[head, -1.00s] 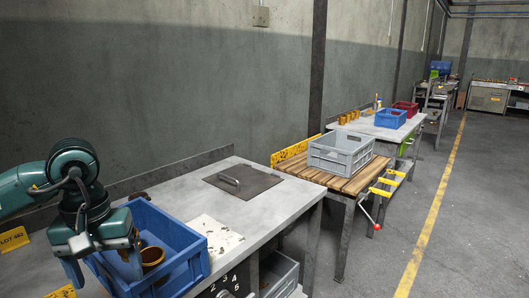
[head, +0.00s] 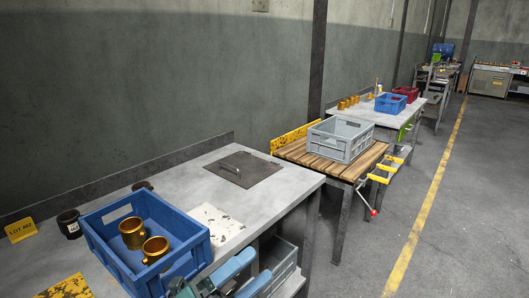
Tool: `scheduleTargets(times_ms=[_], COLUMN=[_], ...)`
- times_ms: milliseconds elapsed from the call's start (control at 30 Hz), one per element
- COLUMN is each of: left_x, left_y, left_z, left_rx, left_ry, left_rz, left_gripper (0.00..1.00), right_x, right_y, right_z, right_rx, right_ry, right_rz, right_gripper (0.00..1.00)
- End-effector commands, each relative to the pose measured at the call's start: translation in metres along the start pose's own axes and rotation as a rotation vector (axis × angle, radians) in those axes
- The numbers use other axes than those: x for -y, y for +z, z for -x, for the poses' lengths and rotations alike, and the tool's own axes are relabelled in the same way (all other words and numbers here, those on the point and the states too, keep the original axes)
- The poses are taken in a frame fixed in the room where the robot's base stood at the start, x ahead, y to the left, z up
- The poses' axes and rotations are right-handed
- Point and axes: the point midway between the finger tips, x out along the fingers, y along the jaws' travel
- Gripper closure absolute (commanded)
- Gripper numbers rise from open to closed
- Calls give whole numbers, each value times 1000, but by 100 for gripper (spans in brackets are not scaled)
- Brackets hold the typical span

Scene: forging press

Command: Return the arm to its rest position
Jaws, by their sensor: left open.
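My left gripper (head: 252,267) shows at the bottom edge, low in front of the bench and just right of the blue crate (head: 104,249). Its two blue fingers point up and right, apart, with nothing between them. Most of my left arm is out of the picture. Two brass-coloured flanged parts, one (head: 132,233) behind the other (head: 155,249), stand in the blue crate. My right gripper is not in view.
The grey bench (head: 190,190) carries the crate, a dark plate with a handle (head: 243,168), a white spotted sheet (head: 216,221), a black cup (head: 69,223) and a yellow lot sign (head: 21,230). A grey crate (head: 341,139) stands on a slatted table beyond. The floor at right is clear.

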Motion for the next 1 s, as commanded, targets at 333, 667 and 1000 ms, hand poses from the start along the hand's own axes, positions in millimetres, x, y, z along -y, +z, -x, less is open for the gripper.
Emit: scheduleTargets(times_ms=[333,667,1000], left_x=[-136,-167,-167], left_y=[-4,-52,-52], left_z=[176,250,250], left_rx=[1008,1359,1358], left_ry=[241,265,266], left_rz=[1240,1580,1578], left_gripper=[22,22,22], right_x=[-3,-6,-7], right_y=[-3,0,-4], right_z=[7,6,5], right_rx=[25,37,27], right_ry=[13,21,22], right_rz=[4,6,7], right_gripper=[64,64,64])
